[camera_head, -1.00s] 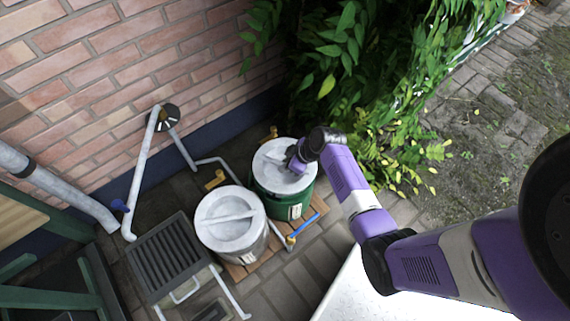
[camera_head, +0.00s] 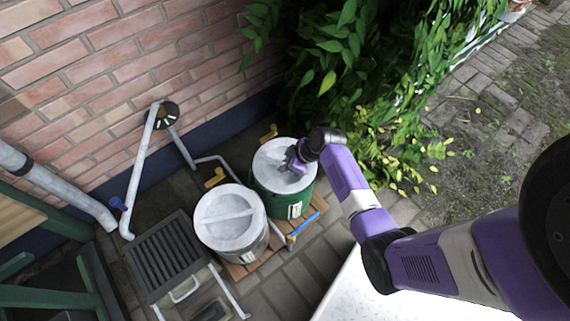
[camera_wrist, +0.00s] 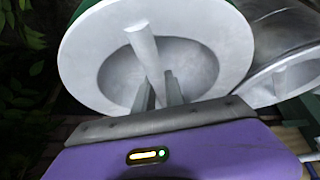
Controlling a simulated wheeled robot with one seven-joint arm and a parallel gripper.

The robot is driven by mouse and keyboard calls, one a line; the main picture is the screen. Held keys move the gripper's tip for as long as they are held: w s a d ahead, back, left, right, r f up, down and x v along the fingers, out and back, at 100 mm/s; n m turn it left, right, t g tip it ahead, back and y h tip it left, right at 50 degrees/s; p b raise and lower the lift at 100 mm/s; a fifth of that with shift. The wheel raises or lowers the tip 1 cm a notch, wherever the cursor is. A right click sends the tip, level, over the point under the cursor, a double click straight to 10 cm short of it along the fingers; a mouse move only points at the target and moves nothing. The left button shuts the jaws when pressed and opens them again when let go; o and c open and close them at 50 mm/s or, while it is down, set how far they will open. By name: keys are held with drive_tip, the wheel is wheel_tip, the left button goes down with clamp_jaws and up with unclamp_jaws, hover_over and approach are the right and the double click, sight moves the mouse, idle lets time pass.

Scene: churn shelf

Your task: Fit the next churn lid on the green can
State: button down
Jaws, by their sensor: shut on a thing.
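The green can (camera_head: 272,204) stands on a low wooden slatted base. A grey-white churn lid (camera_head: 273,158) lies on its top, seemingly flat on the rim; how fully it is seated I cannot tell. My gripper (camera_head: 297,166) is at the lid's right side, above it. In the wrist view my gripper (camera_wrist: 159,92) is shut on the bar handle (camera_wrist: 142,45) across the recess of the lid (camera_wrist: 225,45). A sliver of green can shows behind the lid at the top left. My wrist hides part of the lid in the head view.
A pale metal can with a lid (camera_head: 228,218) stands close at the left on the wooden base (camera_head: 247,265). A drain grate (camera_head: 170,258), grey pipes (camera_head: 142,165) and a brick wall lie left and behind. Leafy branches (camera_head: 345,75) hang close behind my wrist.

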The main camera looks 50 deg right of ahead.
drive_tip(key=shift+f, duration=0.1)
idle(0.3)
drive_tip(key=c, duration=1.3)
unclamp_jaws()
drive_tip(key=shift+f, duration=0.15)
drive_tip(key=p+v, duration=0.3)
drive_tip(key=v, duration=0.5)
